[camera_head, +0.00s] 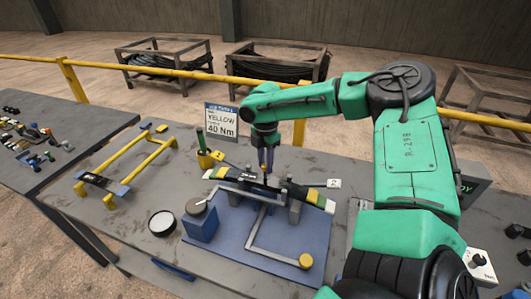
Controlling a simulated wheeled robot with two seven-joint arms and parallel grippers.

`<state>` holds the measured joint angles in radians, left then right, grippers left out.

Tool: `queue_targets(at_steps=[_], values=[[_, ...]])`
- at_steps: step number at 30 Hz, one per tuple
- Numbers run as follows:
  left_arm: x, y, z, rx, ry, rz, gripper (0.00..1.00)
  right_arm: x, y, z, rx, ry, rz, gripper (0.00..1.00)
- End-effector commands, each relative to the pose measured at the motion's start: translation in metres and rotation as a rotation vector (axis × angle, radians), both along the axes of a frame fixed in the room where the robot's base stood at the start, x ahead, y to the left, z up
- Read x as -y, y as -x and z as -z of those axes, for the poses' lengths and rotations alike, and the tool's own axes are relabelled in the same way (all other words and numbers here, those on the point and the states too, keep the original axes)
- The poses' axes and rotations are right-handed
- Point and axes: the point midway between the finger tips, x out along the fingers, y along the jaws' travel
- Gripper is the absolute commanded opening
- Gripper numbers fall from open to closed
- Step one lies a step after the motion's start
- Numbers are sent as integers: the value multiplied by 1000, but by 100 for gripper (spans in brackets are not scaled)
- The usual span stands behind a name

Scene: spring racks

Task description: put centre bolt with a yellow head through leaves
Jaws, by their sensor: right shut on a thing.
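The stack of dark spring leaves (229,179) lies slantwise in a clamp fixture on a blue base plate (225,250). Its ends carry white, yellow and green bands. My right gripper (265,164) points down over the middle of the stack. It is shut on the centre bolt with a yellow head (264,169), of which only a small yellow bit shows between the fingers. The bolt's shank is hidden, and I cannot tell whether its tip is in the leaves' hole. My left gripper is not in view.
A sign (221,121) reading "YELLOW 40 Nm" stands behind the stack. A yellow rack (125,164) stands at the left of the bench, with a round dish (162,223) nearby. A bent bar with a yellow knob (305,261) lies in front of the clamp.

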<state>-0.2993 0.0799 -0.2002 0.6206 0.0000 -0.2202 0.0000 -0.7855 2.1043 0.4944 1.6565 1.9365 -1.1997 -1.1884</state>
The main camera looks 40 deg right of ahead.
Motion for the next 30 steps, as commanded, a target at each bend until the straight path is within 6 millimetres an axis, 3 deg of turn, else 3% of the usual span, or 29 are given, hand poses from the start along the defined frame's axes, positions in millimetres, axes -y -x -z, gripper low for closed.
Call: queue_targets(at_steps=[27, 28, 30], values=[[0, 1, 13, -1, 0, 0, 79, 0, 0, 17, 1, 0, 0, 0], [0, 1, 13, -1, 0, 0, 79, 0, 0, 17, 1, 0, 0, 35], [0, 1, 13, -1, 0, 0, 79, 0, 0, 17, 1, 0, 0, 62]])
